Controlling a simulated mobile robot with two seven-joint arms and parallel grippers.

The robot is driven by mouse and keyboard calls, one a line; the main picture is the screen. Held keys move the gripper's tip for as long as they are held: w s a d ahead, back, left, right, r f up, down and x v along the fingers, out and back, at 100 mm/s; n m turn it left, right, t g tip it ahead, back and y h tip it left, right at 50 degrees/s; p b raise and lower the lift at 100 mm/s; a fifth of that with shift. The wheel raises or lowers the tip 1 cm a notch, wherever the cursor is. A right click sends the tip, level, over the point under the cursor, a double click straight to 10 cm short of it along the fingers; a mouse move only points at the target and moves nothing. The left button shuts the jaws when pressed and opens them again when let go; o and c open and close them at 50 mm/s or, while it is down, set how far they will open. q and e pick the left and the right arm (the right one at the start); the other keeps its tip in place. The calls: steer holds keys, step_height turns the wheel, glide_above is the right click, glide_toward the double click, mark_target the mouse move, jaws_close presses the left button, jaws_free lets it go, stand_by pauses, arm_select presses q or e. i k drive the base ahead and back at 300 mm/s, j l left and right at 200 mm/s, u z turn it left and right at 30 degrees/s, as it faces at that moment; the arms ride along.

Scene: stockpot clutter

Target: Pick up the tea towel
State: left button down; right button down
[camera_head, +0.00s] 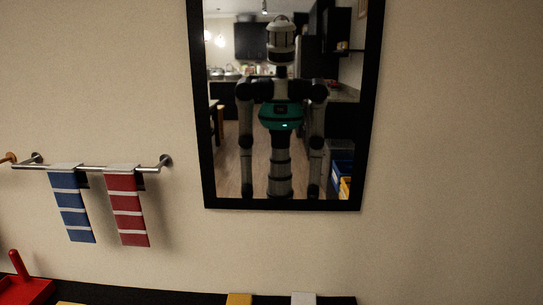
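Two striped towels hang side by side over a metal rail on the wall at the left. One is a blue towel with white stripes (71,208). The other, just right of it, is a red towel with white stripes (127,210). I cannot tell which of them is the tea towel. Neither of my grippers shows directly in the head view. My body and both lowered arms appear only as a reflection in the mirror, where the grippers are too dark and small to read.
The metal rail (103,169) has round wall mounts. A black-framed mirror (198,130) hangs right of it. Below, a dark surface (180,294) holds a red object with an upright handle (22,287), a yellow item (239,299) and a white item (303,299). The right wall is bare.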

mark_target(66, 182)
steer(key=u, duration=1.3)
